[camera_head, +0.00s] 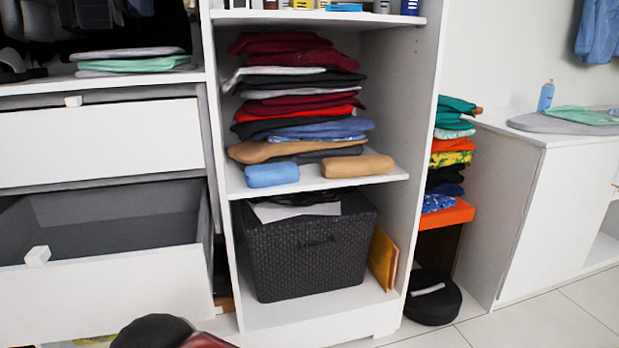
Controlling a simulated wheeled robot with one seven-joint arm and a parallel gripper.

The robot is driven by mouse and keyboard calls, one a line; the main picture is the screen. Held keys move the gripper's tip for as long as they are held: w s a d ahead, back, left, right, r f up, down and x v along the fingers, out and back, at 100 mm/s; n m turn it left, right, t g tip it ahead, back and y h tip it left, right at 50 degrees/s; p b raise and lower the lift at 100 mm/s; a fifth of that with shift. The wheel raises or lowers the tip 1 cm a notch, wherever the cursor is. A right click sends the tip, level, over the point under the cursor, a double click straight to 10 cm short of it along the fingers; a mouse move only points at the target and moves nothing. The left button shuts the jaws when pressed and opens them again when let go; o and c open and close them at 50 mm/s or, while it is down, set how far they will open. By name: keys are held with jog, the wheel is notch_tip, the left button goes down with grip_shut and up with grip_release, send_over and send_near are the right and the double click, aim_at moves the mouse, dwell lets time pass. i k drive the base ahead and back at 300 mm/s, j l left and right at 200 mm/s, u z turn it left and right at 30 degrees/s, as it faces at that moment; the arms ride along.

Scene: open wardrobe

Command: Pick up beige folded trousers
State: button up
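A beige folded or rolled cloth piece (358,166) lies at the front right of the middle wardrobe shelf (385,180). A wider tan folded garment (262,151) lies low in the clothes stack behind it, with its right part partly covered. I cannot tell for sure which of the two is the trousers. A light blue rolled piece (272,175) lies to the left of the beige piece, with a small gap between. My gripper is not recognisable in this view, so nothing is seen touching these clothes.
A tall stack of folded clothes (300,85) stands behind the small pieces. A black woven basket (310,255) is under the shelf. An open white drawer (110,290) juts out at left. A white cabinet (560,200) stands at right. The tiled floor at lower right is clear.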

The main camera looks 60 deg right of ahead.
aim_at(369, 164)
jog(key=z, duration=2.3)
